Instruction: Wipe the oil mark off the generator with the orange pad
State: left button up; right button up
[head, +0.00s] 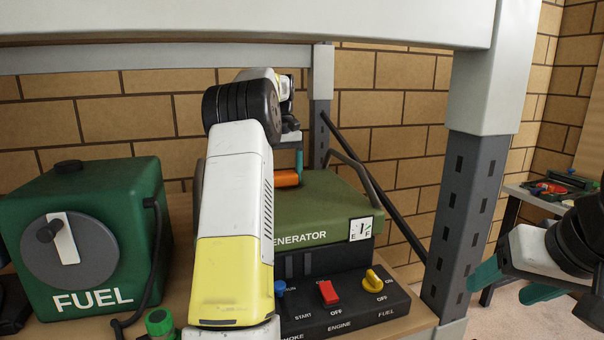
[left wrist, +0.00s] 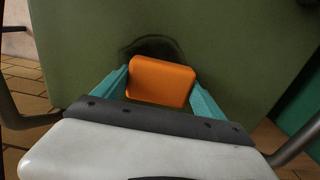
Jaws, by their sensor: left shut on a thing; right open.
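The green generator (head: 335,205) stands on the shelf, partly hidden behind my left arm. My left gripper (left wrist: 160,88) is shut on the orange pad (left wrist: 161,81), which also shows in the head view (head: 287,178) at the generator's top. In the left wrist view a dark oil mark (left wrist: 150,46) shows on the green top just beyond the pad's far edge. The pad covers part of that area, and I cannot tell whether it touches the surface. My right gripper (head: 508,287) is open and empty at the right, outside the shelf post.
A green fuel can (head: 95,190) stands left of my left arm. A grey shelf post (head: 462,210) rises right of the generator, and a shelf beam (head: 250,22) crosses above. A control panel (head: 345,305) with switches sits in front. A side table (head: 545,195) holds tools behind.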

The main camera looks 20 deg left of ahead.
aim_at(280, 193)
pick_arm(q)
jog(key=shift+s+d+r, duration=0.1)
jog(key=shift+s+d, duration=1.1)
jog(key=shift+s, duration=0.25)
jog(key=shift+s+d, duration=0.8)
jog(key=shift+s, duration=0.3)
jog(key=shift+s+a, duration=0.65)
jog(key=shift+a, duration=0.25)
jog(key=shift+w+a, duration=0.65)
jog(key=shift+w, duration=0.25)
jog(key=shift+w+a, duration=0.7)
jog(key=shift+w, duration=0.2)
jog(key=shift+w+a, duration=0.65)
jog(key=shift+w, duration=0.25)
jog(key=shift+w+a+f, duration=0.25)
jog(key=shift+w+a, duration=0.75)
jog(key=shift+w, duration=0.3)
jog(key=shift+r, duration=3.05)
